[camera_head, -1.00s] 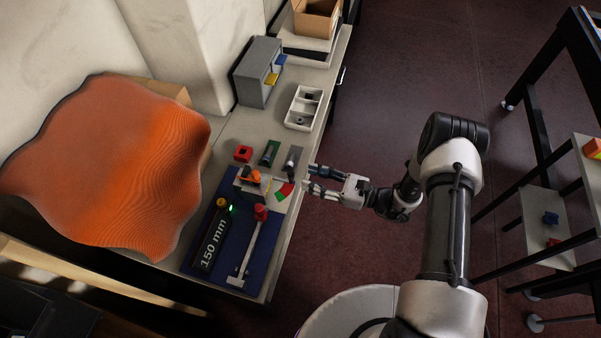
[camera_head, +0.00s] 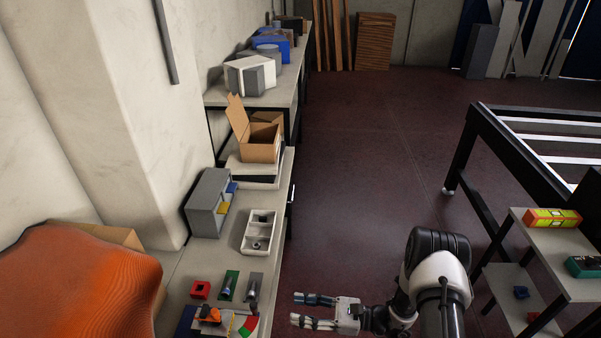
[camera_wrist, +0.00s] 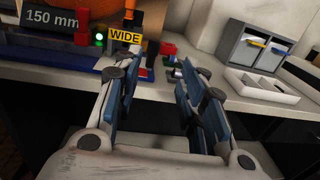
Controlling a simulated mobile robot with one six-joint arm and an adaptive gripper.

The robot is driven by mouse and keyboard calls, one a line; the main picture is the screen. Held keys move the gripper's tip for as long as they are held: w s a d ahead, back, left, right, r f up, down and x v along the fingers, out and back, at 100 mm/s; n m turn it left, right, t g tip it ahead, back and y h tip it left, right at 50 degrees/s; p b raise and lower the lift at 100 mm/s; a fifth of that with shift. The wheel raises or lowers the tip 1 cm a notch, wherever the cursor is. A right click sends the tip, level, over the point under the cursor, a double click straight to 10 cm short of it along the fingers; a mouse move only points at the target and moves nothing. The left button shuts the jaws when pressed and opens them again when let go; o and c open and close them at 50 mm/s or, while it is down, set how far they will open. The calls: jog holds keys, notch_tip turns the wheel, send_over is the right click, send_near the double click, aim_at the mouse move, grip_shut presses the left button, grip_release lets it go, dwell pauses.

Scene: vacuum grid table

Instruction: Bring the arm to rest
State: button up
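My gripper (camera_head: 314,310) is at the bottom of the head view, just off the right edge of the bench (camera_head: 174,262), pointing left. Its two fingers are apart with nothing between them. In the wrist view my gripper (camera_wrist: 160,90) also shows open and empty, with the bench edge ahead of it. My arm (camera_head: 437,270) is bent, with its elbow high at the lower right of the head view.
The bench holds a red block (camera_head: 200,289), a grey bin unit (camera_head: 208,203), a white tray (camera_head: 258,232) and an orange wavy sheet (camera_head: 75,290). A cart (camera_head: 556,245) stands at the right. The dark red floor (camera_head: 370,150) between is clear. A "WIDE" label (camera_wrist: 125,37) shows in the wrist view.

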jog(key=s+r+n+g+h, duration=0.35)
jog(key=r+n, duration=0.25)
jog(key=r, duration=0.5)
jog(key=s+r+n+g+h, duration=0.3)
jog(key=s+r+n+h, duration=0.15)
jog(key=r, duration=0.65)
jog(key=s+d+r+n+t+h, duration=0.8)
jog(key=s+d+r+n+h, duration=0.1)
jog(key=s+d+r, duration=0.3)
jog(key=shift+s+d+r+h, duration=0.2)
jog(key=shift+s+d+h, duration=0.2)
jog(key=shift+s+d, duration=0.15)
jog(key=shift+w, duration=0.1)
